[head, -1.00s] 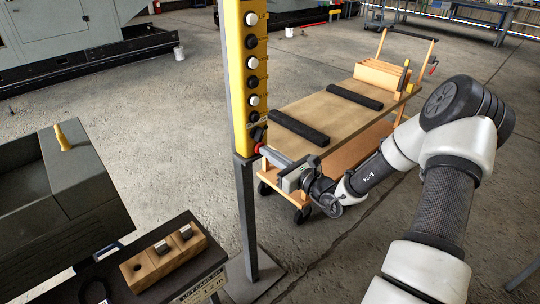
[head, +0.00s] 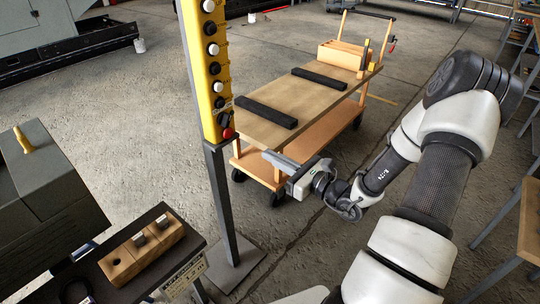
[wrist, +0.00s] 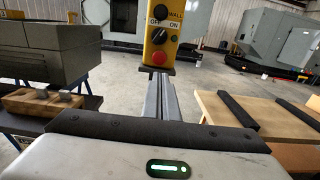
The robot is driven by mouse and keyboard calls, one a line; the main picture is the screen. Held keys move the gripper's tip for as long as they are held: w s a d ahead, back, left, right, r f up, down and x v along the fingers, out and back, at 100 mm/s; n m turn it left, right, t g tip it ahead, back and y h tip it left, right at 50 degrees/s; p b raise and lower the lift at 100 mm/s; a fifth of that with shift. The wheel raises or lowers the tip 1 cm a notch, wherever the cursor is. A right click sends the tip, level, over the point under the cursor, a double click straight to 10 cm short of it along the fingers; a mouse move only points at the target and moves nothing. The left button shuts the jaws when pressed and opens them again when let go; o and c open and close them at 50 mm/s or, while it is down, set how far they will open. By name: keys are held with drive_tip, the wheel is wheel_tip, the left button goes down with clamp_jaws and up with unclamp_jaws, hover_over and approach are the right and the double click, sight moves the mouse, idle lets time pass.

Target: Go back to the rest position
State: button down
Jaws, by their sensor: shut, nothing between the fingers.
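My gripper (head: 275,158) is to the right of the yellow button box (head: 207,70), in front of the wooden cart. Its fingers are shut and hold nothing. In the wrist view my shut fingers (wrist: 160,95) point toward the lower end of the button box (wrist: 160,30). That end carries a red button (wrist: 159,58) and a black OFF/ON selector (wrist: 159,36). In the head view the fingers are apart from the red button (head: 228,133).
The cart (head: 330,135) with two black strips stands behind my gripper. A grey post (head: 222,200) carries the button box. A wooden block (head: 125,262) with metal pieces sits on a dark stand at lower left. A grey machine housing (head: 45,215) is at left. Open floor lies around the cart.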

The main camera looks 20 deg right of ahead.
drive_tip(key=s+a+r+n+g+p, duration=0.2)
drive_tip(key=s+a+r+n+g, duration=0.3)
drive_tip(key=s+a+n+g, duration=0.3)
drive_tip(key=s+a+r+n+g+p, duration=0.3)
drive_tip(key=s+a+r+n+g, duration=0.3)
drive_tip(key=s+a+n, duration=0.3)
drive_tip(key=s+d+r+n+t+h+p, duration=0.2)
drive_tip(key=s+d+r+n+h, duration=0.1)
drive_tip(key=r+n, duration=0.3)
drive_tip(key=s+d+r+n+t+h+p, duration=0.2)
drive_tip(key=s+d+r+n+h+p, duration=0.1)
drive_tip(key=r, duration=0.8)
drive_tip(key=s+d+n+h, duration=0.1)
drive_tip(key=d+n+h, duration=0.1)
drive_tip(key=n+h, duration=0.1)
drive_tip(key=shift+s+d+n, duration=0.25)
drive_tip(key=shift+d+n, duration=0.15)
drive_tip(key=shift+n, duration=0.1)
drive_tip(key=shift+a, duration=0.15)
